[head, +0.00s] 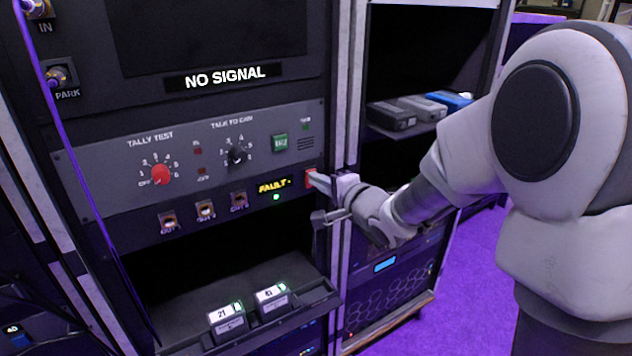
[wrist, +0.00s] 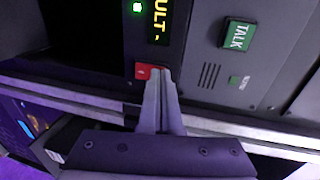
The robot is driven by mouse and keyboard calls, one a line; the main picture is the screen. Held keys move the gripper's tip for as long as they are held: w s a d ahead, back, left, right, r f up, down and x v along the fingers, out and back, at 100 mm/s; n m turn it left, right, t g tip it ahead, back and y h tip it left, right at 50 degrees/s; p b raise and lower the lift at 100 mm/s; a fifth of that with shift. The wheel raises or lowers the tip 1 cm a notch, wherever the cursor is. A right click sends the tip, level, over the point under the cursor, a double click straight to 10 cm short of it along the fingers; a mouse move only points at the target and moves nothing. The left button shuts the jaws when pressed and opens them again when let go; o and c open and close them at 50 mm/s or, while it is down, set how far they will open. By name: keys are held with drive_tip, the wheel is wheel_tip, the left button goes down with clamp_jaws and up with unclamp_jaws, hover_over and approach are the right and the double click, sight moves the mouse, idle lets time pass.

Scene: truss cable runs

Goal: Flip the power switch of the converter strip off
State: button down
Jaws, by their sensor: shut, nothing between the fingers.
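The converter strip (head: 230,205) is the dark panel row below the grey talkback panel, with a lit yellow FAULT display (head: 274,186) and a green light under it. Its power switch is the red rocker (head: 310,179) at the strip's right end; it also shows in the wrist view (wrist: 143,71). My gripper (head: 318,180) is shut and empty, with its fingertips at the red switch. In the wrist view the fingertips (wrist: 157,72) overlap the switch's edge and cover part of it. I cannot tell whether they touch or which way the rocker is tipped.
Above are a red knob (head: 160,174), a black knob (head: 236,156) and a green TALK button (head: 280,143). A rack post (head: 347,90) stands right of the switch. A shelf with packs (head: 250,309) lies below.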

drive_tip(key=shift+w+a, duration=0.25)
drive_tip(key=shift+w, duration=0.15)
drive_tip(key=shift+r, duration=0.2)
drive_tip(key=p, duration=0.2)
drive_tip(key=shift+w+a+r+p, duration=0.1)
drive_tip(key=shift+w+r+p, duration=0.1)
drive_tip(key=shift+r+p, duration=0.15)
drive_tip(key=shift+w+a+g+h+p, duration=0.15)
drive_tip(key=shift+g+h+p, duration=0.2)
drive_tip(key=shift+p, duration=0.65)
drive_tip(key=shift+f+b, duration=0.3)
drive_tip(key=shift+b, duration=0.05)
